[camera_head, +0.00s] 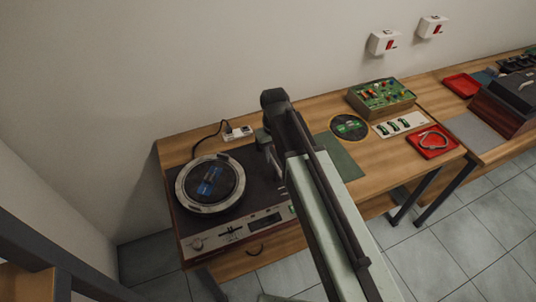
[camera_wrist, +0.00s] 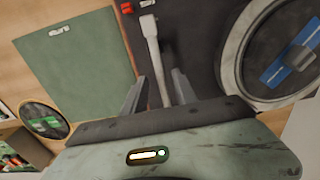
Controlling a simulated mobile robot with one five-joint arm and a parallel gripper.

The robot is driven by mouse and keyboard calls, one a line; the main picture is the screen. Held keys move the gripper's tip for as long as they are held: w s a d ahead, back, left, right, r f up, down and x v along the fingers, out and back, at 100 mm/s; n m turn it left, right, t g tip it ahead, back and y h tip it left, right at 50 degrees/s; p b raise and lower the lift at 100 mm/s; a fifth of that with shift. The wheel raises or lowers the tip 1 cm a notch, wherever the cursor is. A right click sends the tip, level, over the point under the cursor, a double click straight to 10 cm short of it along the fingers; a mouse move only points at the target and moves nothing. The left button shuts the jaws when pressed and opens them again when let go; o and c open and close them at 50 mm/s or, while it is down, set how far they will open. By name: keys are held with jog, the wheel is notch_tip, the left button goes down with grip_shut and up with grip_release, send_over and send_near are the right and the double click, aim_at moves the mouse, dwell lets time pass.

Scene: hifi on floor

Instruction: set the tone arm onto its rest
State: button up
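The turntable deck (camera_head: 236,214) stands at the left end of the wooden bench, with its round platter (camera_head: 210,184) at the left of it. In the wrist view, the pale tone arm (camera_wrist: 153,48) runs down from the top between my fingers, beside the platter (camera_wrist: 241,50). My gripper (camera_wrist: 157,80) is open, one finger on each side of the tone arm, with a gap showing on both sides. I cannot tell how high the fingers are relative to it. The tone arm's lower end is hidden behind my gripper. I cannot make out the rest in either view.
A green mat (camera_head: 341,163) lies right of the deck. Behind are a white socket block (camera_head: 238,133), a dark disc (camera_head: 349,127) and a circuit board box (camera_head: 381,96). A red tray (camera_head: 433,142) sits farther right. A small red part (camera_wrist: 127,8) shows near the tone arm.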

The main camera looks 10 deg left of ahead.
aim_at(273, 158)
notch_tip(273, 158, up, 8)
jog(key=p, duration=0.7)
jog(key=shift+f+p, duration=0.15)
jog(key=shift+p, duration=0.15)
jog(key=s+d+f+m+b, duration=0.2)
jog(key=d+m, duration=0.1)
jog(key=d, duration=1)
jog(key=s+d+f+m+b, duration=0.2)
jog(key=s+d+m, duration=0.1)
jog(key=d, duration=0.9)
jog(key=shift+d+f+m, duration=0.25)
jog(key=shift+d+m, duration=0.05)
jog(key=shift+d, duration=0.05)
jog(key=shift+a, duration=0.1)
